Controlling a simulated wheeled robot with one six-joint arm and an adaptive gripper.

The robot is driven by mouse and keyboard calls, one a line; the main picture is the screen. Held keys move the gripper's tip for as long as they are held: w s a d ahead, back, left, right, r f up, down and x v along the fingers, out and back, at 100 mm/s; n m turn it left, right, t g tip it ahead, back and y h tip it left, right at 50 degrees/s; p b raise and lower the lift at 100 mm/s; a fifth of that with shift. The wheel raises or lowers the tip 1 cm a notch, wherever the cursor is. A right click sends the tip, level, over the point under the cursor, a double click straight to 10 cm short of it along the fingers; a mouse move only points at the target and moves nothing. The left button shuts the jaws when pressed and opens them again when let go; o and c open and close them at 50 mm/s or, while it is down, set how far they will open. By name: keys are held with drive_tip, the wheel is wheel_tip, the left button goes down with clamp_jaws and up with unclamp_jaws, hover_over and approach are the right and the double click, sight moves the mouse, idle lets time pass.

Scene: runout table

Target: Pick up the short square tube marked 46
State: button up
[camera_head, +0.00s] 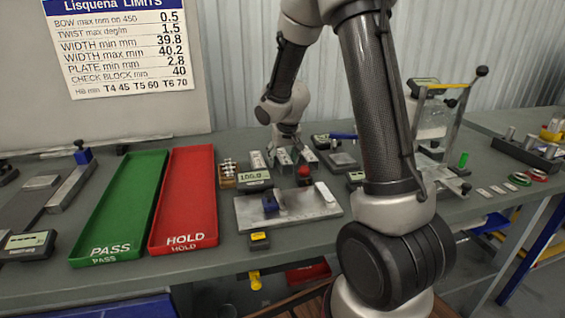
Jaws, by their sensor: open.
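Several short light-grey metal pieces stand in a row at the back middle of the table. The left one (257,160), the middle one (283,157) and the right one (309,156) look like short tubes. Any number on them is too small to read, so I cannot tell which is marked 46. My gripper (287,150) is open and points down over the row, close to the middle piece. The fingers partly cover the pieces, and I cannot tell whether they touch one.
A green PASS tray (77,259) and a red HOLD tray (155,245) lie left. A display reading about 105.0 (254,178) stands in front of the row.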

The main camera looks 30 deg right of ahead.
drive_tip(key=shift+c, duration=0.2)
drive_tip(key=c, duration=1.1)
